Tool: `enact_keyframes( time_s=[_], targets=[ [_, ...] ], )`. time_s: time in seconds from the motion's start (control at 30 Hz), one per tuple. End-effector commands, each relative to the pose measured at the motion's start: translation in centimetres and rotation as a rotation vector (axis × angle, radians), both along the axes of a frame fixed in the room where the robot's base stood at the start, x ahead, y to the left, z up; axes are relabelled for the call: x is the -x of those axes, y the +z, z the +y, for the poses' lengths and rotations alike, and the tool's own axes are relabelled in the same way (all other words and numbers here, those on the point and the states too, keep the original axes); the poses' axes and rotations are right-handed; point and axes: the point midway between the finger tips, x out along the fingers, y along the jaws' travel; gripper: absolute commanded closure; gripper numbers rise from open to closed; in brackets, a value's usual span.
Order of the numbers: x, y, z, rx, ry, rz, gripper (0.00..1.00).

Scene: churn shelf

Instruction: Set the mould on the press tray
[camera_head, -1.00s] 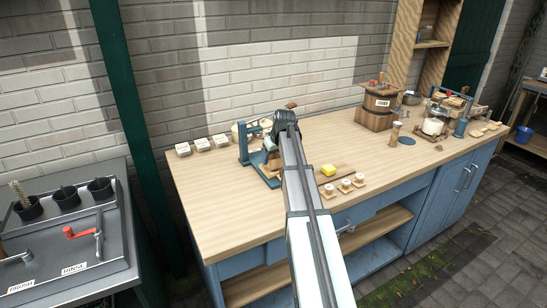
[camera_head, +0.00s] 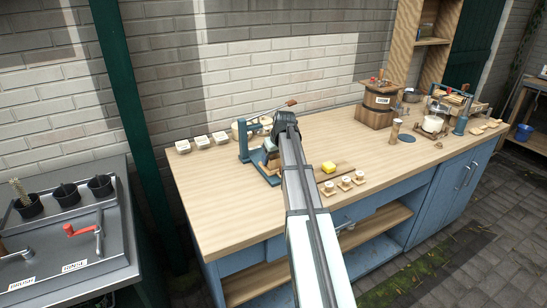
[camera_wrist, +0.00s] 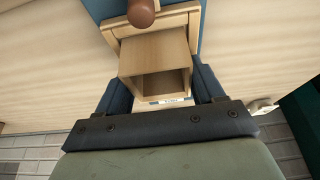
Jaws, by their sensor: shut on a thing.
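The wooden press tray (camera_wrist: 117,32) shows beyond and partly under the mould. Whether the mould touches it I cannot tell. In the head view the blue press (camera_head: 243,140) stands at the left part of the bench, with its lever raised above my gripper (camera_head: 272,150). My arm hides part of the mould and tray there. The lever's brown knob (camera_wrist: 141,12) is close above the mould.
A yellow block (camera_head: 328,167) on a board and several small wooden stamps (camera_head: 344,182) lie to the right of my arm. Several white blocks (camera_head: 200,142) stand at the bench's back left. A wooden churn (camera_head: 378,104) stands farther right. The bench's front left is clear.

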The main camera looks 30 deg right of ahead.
Motion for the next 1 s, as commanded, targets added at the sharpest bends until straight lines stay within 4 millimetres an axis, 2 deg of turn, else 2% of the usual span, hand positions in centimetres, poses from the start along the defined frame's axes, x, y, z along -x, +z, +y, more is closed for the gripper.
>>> enact_keyframes(
  time_s=[0.4,0.43,0.7,0.87,1.0],
  targets=[
    [0.0,0.13,0.0,0.0,0.0,0.0,0.62],
    [0.0,0.13,0.0,0.0,0.0,0.0,0.3],
    [0.0,0.12,0.0,0.0,0.0,0.0,0.04],
    [0.0,0.12,-0.01,0.0,0.0,0.0,0.03],
    [0.0,0.12,0.0,0.0,0.0,0.0,0.14]
  ],
)
